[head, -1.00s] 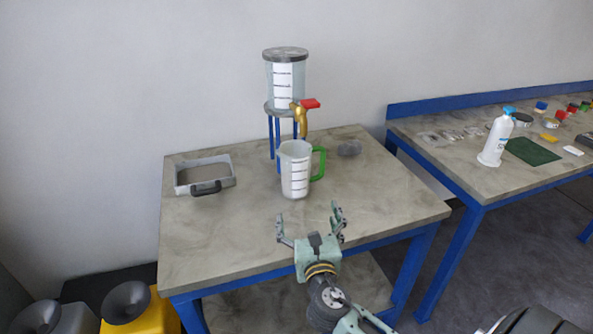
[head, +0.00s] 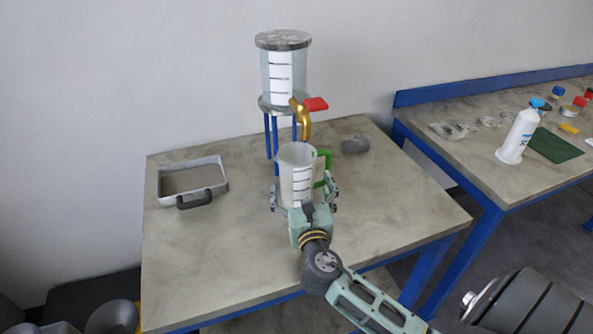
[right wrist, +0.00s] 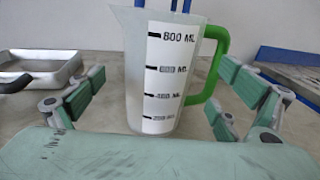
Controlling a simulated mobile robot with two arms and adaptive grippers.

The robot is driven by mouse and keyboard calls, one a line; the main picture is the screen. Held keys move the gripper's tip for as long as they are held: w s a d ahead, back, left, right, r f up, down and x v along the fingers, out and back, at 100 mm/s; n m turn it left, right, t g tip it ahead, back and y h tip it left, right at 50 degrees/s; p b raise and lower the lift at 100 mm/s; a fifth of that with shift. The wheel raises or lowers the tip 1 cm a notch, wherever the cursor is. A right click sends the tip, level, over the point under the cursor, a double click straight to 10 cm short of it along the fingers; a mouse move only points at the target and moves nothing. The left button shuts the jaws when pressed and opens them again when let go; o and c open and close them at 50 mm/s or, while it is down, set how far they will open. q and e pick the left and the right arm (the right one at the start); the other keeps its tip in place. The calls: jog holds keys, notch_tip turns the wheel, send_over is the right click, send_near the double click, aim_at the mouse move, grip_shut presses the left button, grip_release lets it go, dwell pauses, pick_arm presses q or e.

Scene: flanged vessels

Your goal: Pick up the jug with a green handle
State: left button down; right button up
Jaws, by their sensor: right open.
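The jug with a green handle (head: 297,176) stands upright on the table, below the brass tap of a vessel on a stand. It is translucent with a white measuring scale, and its green handle is on the right. My right gripper (head: 304,196) is open at the near side of the jug, with a finger on either side. In the right wrist view the jug (right wrist: 160,75) stands between the open fingers, with a gap visible to the left finger; the right finger is near the handle. My left gripper is not in view.
The lidded vessel (head: 285,75) with a red-handled tap (head: 316,104) rises right behind the jug. A grey tray (head: 176,165) with a dark handle lies at left. A second bench holds a white bottle (head: 518,138).

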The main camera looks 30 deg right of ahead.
jog(key=x, duration=0.2)
jog(key=shift+w+d+r+p, duration=0.1)
jog(key=shift+w+r+p, duration=0.15)
jog(key=shift+r+p, duration=0.05)
jog(key=x, duration=0.2)
jog(key=shift+w+f, duration=0.25)
jog(key=shift+w, duration=0.05)
jog(key=shift+w+d, duration=0.2)
jog(key=shift+w, duration=0.1)
jog(key=c, duration=1.1)
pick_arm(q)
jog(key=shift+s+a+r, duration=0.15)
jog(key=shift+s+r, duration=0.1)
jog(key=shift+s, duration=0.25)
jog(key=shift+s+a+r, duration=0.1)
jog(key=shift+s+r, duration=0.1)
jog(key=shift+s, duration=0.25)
pick_arm(e)
jog(key=c, duration=0.3)
jog(key=shift+r, duration=0.15)
